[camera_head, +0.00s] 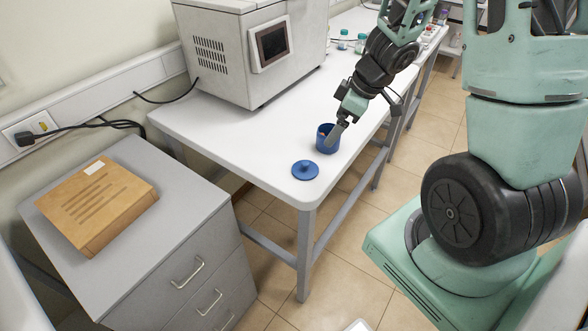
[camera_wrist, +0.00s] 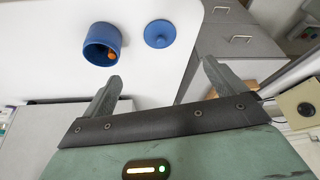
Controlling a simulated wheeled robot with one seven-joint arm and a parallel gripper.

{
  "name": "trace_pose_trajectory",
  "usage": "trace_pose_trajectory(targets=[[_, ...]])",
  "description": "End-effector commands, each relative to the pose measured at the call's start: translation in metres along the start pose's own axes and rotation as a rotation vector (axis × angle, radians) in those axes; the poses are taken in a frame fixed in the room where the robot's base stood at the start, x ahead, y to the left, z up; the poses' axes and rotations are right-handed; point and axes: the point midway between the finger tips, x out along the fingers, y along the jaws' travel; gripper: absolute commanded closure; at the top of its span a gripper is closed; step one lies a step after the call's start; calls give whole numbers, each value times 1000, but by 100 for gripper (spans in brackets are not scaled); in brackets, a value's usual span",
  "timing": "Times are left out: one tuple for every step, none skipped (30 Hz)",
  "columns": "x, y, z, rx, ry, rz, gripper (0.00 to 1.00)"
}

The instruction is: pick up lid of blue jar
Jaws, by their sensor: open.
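The blue lid (camera_head: 305,169), a disc with a small knob, lies flat on the white table near its front corner. In the wrist view the lid (camera_wrist: 159,34) is beyond and between my fingertips. The blue jar (camera_head: 326,141) stands uncovered just behind the lid; in the wrist view the jar (camera_wrist: 101,44) has something orange inside. My gripper (camera_head: 337,132) appears at the jar in the head view, partly covering it. In the wrist view my gripper (camera_wrist: 161,72) has its fingers spread apart with nothing between them, and the lid is not touched.
The white table (camera_head: 225,135) carries a large grey-white machine (camera_head: 250,50) behind the lid. A grey drawer cabinet (camera_head: 195,270) with a cardboard box (camera_head: 97,205) stands at the left. Small bottles (camera_head: 343,40) stand far back. The table's front edge is close to the lid.

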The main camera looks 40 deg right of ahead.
Motion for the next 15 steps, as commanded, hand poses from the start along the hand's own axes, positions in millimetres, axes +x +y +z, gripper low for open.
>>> trace_pose_trajectory(targets=[[8, 0, 2, 1, -2, -4, 4], [13, 0, 3, 0, -2, -5, 4], [21, -1, 3, -1, -2, -6, 4], [28, -1, 3, 0, -1, -6, 4], [34, -1, 4, -1, -2, -6, 4], [44, -1, 4, -1, -2, -6, 4], [50, -1, 4, -1, -2, -6, 4], [56, -1, 4, 0, -1, -6, 4], [65, -1, 4, -2, -2, -5, 4], [71, -1, 4, -1, -2, -4, 4], [78, -1, 3, -2, -1, -4, 4], [86, -1, 3, -2, -1, -4, 4], [92, -1, 3, -3, -1, -4, 4], [97, -1, 3, -2, -1, -4, 4], [103, -1, 3, -1, -1, -3, 4]])
